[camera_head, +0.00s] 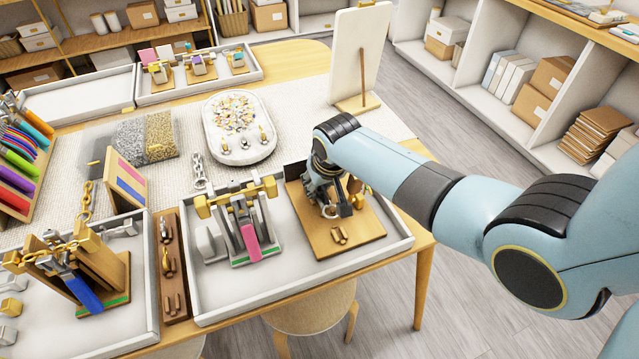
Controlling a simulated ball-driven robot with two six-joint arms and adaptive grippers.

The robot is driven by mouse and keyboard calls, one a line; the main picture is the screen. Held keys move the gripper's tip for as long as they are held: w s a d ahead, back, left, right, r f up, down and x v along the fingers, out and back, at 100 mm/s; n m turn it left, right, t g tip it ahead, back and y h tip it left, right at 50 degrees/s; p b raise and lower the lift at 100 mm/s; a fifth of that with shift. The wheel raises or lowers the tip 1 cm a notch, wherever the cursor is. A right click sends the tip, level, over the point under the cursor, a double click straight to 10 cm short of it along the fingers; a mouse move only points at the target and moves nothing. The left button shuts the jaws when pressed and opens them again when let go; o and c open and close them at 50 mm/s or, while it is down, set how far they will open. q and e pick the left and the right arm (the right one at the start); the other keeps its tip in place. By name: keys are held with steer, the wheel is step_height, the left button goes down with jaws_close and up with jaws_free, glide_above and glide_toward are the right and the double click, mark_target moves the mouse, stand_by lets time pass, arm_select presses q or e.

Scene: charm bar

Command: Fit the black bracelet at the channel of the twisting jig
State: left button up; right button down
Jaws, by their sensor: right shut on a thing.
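My right gripper (330,204) is over the wooden base (352,238) of a fixture at the right end of the front white tray. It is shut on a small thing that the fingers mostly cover. I cannot make out a black bracelet for sure. A pale ring shape shows at the fingertips. A jig with gold posts, a silver bar and a pink handle (249,240) stands left of the gripper in the same tray. I cannot tell which of the two fixtures is the twisting jig, and no channel shows clearly. My left gripper is out of view.
Another jig with a blue handle (84,292) stands in the left tray. A narrow wooden holder (172,300) lies between the trays. A white oval board (240,150) with charms and an upright white panel (358,55) stand behind. The mat in the middle has some free room.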

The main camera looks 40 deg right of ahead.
steer(key=shift+f, duration=0.35)
stand_by(0.7)
steer(key=c, duration=1)
jaws_free()
steer(key=shift+c, duration=0.2)
steer(key=v, duration=1.2)
steer(key=shift+f, duration=0.1)
steer(key=shift+s+a, duration=0.1)
steer(key=shift+a, duration=0.05)
